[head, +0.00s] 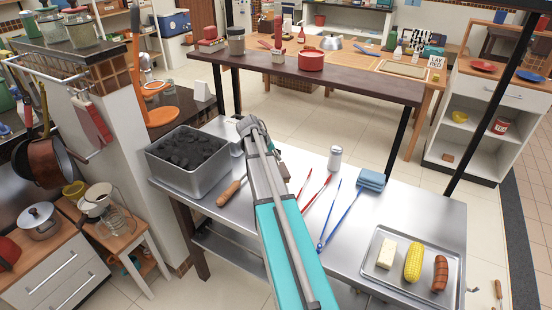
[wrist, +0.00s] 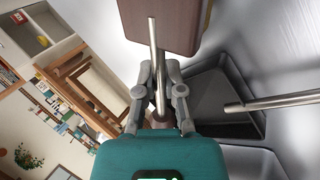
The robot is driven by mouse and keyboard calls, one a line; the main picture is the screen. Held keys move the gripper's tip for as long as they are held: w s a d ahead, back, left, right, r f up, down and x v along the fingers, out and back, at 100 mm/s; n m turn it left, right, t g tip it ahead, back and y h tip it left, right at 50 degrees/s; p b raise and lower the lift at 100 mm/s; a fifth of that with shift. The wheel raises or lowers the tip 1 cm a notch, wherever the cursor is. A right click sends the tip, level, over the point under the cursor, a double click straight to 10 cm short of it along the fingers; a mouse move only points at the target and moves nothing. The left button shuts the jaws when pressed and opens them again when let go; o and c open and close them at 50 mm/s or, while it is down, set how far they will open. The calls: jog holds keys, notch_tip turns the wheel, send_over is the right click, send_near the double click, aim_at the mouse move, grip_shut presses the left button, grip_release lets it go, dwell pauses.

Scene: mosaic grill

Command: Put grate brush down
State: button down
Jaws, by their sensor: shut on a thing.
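In the wrist view my gripper (wrist: 159,95) is shut on a slim handle (wrist: 160,117), which I take for the grate brush. A thin metal rod runs up the picture from the grip. A brown block (wrist: 185,12) shows at the top; I cannot tell whether it belongs to the brush. In the head view my arm reaches over the steel table (head: 420,215) and hides the gripper and most of what it holds. A wooden handle (head: 231,192) shows left of my arm; I cannot tell whether it is the brush's.
A steel bin of charcoal (head: 213,182) stands at the table's left end. Red tongs (head: 317,193), blue tongs (head: 331,217), a blue folded cloth (head: 371,180) and a shaker (head: 335,158) are right of my arm. A tray (head: 399,283) with butter, corn and sausage lies at the front right.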

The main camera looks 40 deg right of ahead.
jog(key=shift+f, duration=0.4)
jog(key=c, duration=1)
grip_release()
jog(key=shift+c, duration=0.2)
jog(key=shift+r, duration=0.2)
jog(key=shift+r+p, duration=0.6)
jog(key=shift+r, duration=0.1)
jog(key=p+v, duration=0.9)
jog(key=v, duration=0.2)
jog(key=shift+a+r+p, duration=0.2)
jog(key=shift+a+p, duration=0.05)
jog(key=shift+p, duration=0.15)
